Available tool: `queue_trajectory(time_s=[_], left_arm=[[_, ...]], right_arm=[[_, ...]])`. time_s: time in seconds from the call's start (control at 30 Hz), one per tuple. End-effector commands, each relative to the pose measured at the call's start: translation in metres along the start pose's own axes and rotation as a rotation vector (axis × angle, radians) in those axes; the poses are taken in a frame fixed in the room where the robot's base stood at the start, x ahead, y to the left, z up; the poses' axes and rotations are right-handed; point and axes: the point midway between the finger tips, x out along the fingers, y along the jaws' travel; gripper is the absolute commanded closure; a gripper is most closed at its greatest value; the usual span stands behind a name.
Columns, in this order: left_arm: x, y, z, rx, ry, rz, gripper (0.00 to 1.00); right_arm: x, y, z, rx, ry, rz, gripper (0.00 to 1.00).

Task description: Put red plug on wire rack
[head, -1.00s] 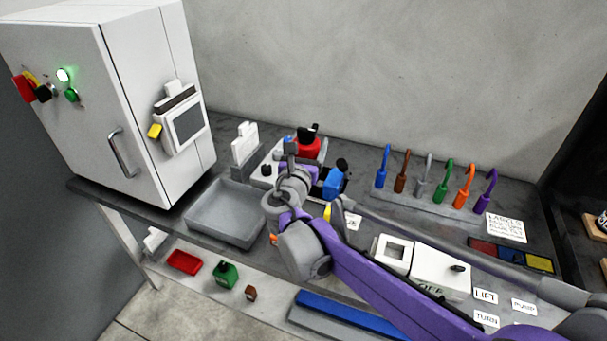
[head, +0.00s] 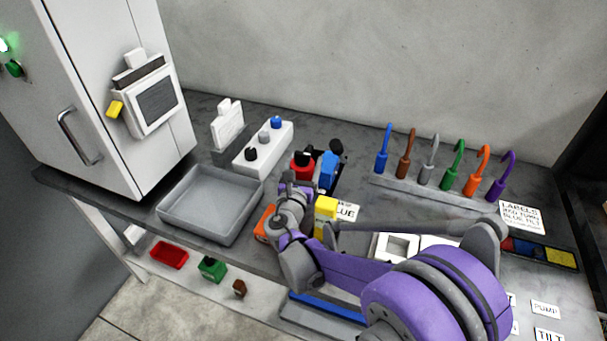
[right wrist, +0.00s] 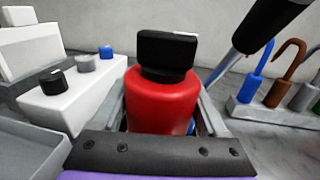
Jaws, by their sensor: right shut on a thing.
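The red plug (head: 301,165), a red cylinder with a black top, is in my right gripper (head: 299,178). In the right wrist view the red plug (right wrist: 162,100) stands upright between the two grey fingers, which are shut on it. Its lower end is hidden by the gripper. The wire rack appears to be the grey rail (head: 400,186) at the back right, holding a row of coloured hooked pieces; it also shows in the right wrist view (right wrist: 262,117). The gripper is left of this rack and apart from it. My left gripper is not in view.
A white block (head: 263,160) with black, grey and blue knobs stands left of the plug. A blue part with a black end (head: 329,168) is close on its right. A grey tray (head: 210,205), yellow block (head: 326,212) and orange piece (head: 263,224) are nearby.

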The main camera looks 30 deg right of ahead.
Motion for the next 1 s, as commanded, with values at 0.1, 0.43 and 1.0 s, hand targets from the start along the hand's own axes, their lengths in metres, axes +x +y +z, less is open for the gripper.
queue_trajectory(time_s=[0.1,0.43,1.0], left_arm=[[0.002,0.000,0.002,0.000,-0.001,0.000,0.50],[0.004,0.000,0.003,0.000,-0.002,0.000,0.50],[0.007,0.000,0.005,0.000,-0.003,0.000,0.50]], right_arm=[[0.000,0.000,-0.016,0.000,0.000,0.000,0.96],[0.000,0.000,-0.037,0.000,0.000,0.000,0.96],[0.000,0.000,-0.040,0.000,0.000,0.000,0.00]])
